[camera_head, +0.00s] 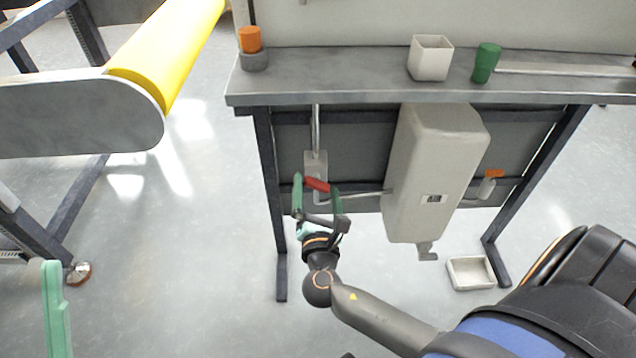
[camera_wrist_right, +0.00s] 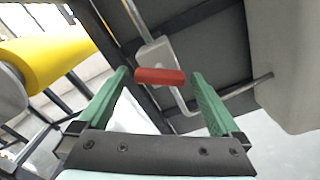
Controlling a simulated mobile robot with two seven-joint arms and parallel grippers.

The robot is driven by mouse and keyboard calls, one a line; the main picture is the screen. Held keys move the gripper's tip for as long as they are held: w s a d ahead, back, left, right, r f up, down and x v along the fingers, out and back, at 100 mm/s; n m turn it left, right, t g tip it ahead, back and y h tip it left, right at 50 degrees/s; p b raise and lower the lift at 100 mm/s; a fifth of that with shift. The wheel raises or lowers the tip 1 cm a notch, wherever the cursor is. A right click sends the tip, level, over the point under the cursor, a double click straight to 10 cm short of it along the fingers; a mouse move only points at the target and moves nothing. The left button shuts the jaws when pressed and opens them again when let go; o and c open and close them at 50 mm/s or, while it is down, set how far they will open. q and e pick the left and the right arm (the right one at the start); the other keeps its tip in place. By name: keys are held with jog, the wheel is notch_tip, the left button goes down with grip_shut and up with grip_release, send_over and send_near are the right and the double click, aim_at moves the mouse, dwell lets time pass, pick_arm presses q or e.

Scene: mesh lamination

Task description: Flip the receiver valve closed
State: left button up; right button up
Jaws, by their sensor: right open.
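The valve has a red handle (camera_head: 317,184) on a pale grey body (camera_head: 315,162), on a pipe under the bench at its left side. In the right wrist view the red handle (camera_wrist_right: 160,76) lies crosswise. My right gripper (camera_head: 316,187) is open, with a green finger on either side of the handle. In the wrist view its fingertips (camera_wrist_right: 160,73) stand apart from the handle ends, with gaps showing. Of my left gripper, one green finger (camera_head: 55,310) shows at the lower left; its other finger is out of view.
A grey tank (camera_head: 435,170) hangs right of the valve, joined by a thin pipe. An orange handle (camera_head: 494,173) is beyond it. The bench top (camera_head: 330,88) overhangs the valve. Dark legs flank it. A yellow roller (camera_head: 170,50) stands left. A pale tray (camera_head: 471,273) lies on the floor.

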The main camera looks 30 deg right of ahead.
pick_arm(q)
jog(key=shift+w+d, duration=0.1)
jog(key=shift+w, duration=0.05)
pick_arm(e)
jog(key=shift+w, duration=0.1)
